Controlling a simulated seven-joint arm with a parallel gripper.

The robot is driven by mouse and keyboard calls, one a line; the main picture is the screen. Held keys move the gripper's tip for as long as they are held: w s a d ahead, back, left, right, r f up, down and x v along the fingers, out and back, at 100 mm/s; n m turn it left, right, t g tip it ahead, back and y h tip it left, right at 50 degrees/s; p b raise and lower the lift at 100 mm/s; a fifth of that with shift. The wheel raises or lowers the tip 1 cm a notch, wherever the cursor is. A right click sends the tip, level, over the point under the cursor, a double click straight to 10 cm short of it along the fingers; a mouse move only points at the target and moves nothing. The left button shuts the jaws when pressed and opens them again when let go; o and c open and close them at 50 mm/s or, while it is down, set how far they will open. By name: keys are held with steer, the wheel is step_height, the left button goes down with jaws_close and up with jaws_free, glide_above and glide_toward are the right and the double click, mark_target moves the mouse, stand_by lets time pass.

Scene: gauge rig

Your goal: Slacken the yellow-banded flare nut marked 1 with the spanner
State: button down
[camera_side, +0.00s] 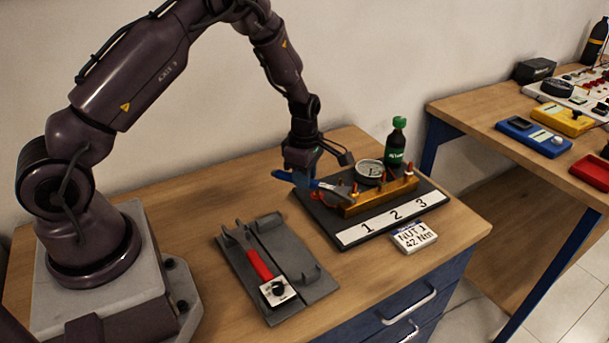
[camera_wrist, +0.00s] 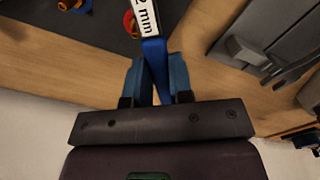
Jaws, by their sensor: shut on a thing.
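My gripper (camera_side: 302,165) is shut on the spanner's blue handle (camera_side: 303,181) and holds it above the dark plate (camera_side: 318,212). In the wrist view, my fingers (camera_wrist: 157,65) flank the spanner (camera_wrist: 152,48), which has a white label ending in "2 mm". The spanner's silver end reaches toward the left end of the brass block (camera_side: 380,196), by nut 1 (camera_side: 354,188). I cannot tell whether it is on the nut. The spanner's head is out of that view.
The plate carries a strip (camera_side: 352,235) numbered 1, 2, 3 and a round gauge (camera_side: 369,172). A green-capped bottle (camera_side: 396,145) stands behind. A grey tray (camera_side: 300,262) holds a red-handled tool (camera_side: 259,265). A card (camera_side: 414,237) reads "NUT 1 42 Nm".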

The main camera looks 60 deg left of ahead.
mark_target(285, 172)
steer(key=shift+s+a, duration=0.1)
steer(key=shift+a, duration=0.05)
steer(key=shift+s+a, duration=0.7)
steer(key=shift+a, duration=0.25)
steer(key=shift+s+a, duration=0.65)
steer(key=shift+a, duration=0.3)
steer(key=shift+r, duration=2.3)
